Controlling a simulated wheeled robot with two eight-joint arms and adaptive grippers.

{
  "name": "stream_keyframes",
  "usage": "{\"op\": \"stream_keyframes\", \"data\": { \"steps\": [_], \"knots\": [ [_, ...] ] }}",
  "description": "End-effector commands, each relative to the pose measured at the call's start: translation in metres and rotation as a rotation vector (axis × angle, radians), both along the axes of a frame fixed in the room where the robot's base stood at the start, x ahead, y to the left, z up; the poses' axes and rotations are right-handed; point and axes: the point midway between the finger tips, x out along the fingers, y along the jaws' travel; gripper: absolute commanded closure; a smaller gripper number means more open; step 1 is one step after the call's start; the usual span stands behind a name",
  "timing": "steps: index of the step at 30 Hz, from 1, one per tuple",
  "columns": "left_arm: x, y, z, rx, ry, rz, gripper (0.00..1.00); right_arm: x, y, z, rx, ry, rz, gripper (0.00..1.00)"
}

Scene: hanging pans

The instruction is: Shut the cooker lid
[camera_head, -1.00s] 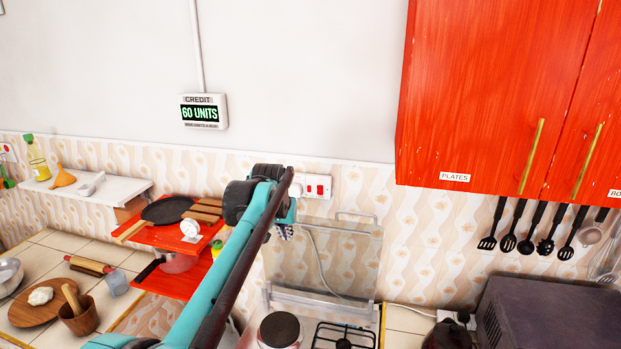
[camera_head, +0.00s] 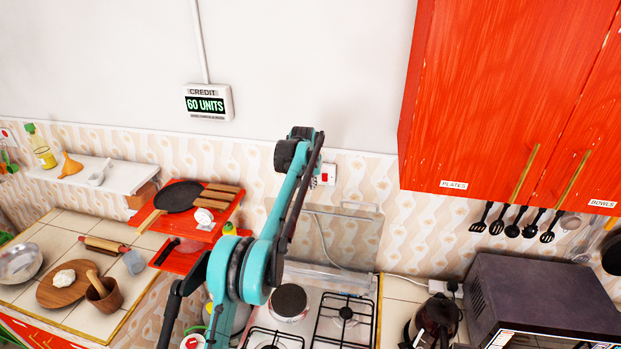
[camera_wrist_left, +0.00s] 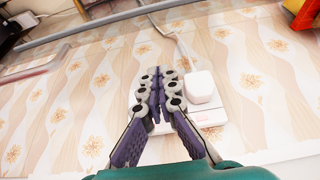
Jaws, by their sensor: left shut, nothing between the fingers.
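The cooker lid (camera_head: 352,240) is a clear glass panel standing upright behind the hob (camera_head: 318,318), against the patterned wall. It has a pale bar at its top edge. In the wrist view, grey bars at the upper left look like parts of the lid and its frame. My left gripper (camera_wrist_left: 158,85) is shut and empty, its purple fingers pressed together in front of the wall by a white plug and socket. In the head view my own arm mostly hides this gripper, above the lid's left side. I cannot tell if it touches anything. My right gripper is not in view.
The hob holds a round dark plate (camera_head: 289,301) and several black grates. A red shelf (camera_head: 188,260) is left of the cooker. A dark kettle (camera_head: 436,318) and a grey microwave (camera_head: 540,295) stand to the right. Red cupboards (camera_head: 500,90) hang at upper right.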

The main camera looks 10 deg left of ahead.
Motion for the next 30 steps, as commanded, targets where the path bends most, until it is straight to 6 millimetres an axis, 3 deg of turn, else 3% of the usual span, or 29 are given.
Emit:
{"op": "stream_keyframes", "data": {
  "steps": [8, 19, 30],
  "knots": [
    [0.02, 0.0, -0.042, 0.0, 0.0, 0.0, 1.0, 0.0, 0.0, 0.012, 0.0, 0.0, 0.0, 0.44],
    [-0.015, 0.0, -0.042, 0.001, -0.001, 0.0, 1.0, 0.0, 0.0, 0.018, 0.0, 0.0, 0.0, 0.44],
    [-0.021, 0.0, -0.044, 0.0, -0.001, 0.001, 1.0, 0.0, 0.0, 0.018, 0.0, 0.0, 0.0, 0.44]
  ]
}}
